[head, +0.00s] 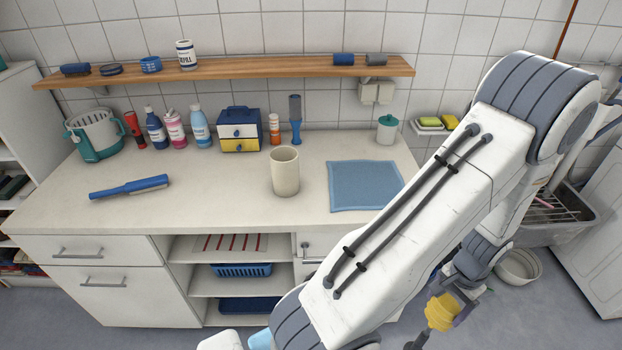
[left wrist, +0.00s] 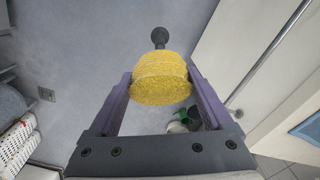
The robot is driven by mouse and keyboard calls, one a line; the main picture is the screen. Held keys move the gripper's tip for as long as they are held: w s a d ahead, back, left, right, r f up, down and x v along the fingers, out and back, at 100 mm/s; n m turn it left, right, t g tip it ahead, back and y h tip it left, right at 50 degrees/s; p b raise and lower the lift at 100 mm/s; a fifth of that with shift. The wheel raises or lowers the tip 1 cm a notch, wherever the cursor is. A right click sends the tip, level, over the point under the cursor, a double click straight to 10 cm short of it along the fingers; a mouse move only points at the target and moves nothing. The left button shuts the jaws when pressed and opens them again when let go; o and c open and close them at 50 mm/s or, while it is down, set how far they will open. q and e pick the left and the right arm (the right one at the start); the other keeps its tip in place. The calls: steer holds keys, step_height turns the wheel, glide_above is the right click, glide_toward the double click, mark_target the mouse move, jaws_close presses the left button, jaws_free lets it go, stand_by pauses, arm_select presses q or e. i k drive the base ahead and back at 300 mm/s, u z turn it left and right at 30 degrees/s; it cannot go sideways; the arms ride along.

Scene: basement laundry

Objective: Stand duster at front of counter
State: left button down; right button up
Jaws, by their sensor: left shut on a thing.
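The duster (head: 440,312) has a fluffy yellow head and a dark handle. My left gripper (head: 457,300) is shut on its yellow head and holds it low, right of the counter (head: 240,215) and in front of it, over the floor. The handle points down and to the lower left in the head view. In the left wrist view the yellow head (left wrist: 160,80) sits between the two purple fingers, with the dark round handle end beyond it. My right gripper is not in view.
A blue mat (head: 365,187) lies at the counter's front right; a beige cup (head: 285,172) stands left of it. A blue brush (head: 130,187) lies at the left. Bottles and a small drawer box (head: 239,130) line the back. The front between brush and cup is clear.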

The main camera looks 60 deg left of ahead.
mark_target(205, 193)
steer(key=k, duration=1.05)
steer(key=u, duration=1.8)
steer(key=i, duration=0.4)
steer(key=z, duration=0.05)
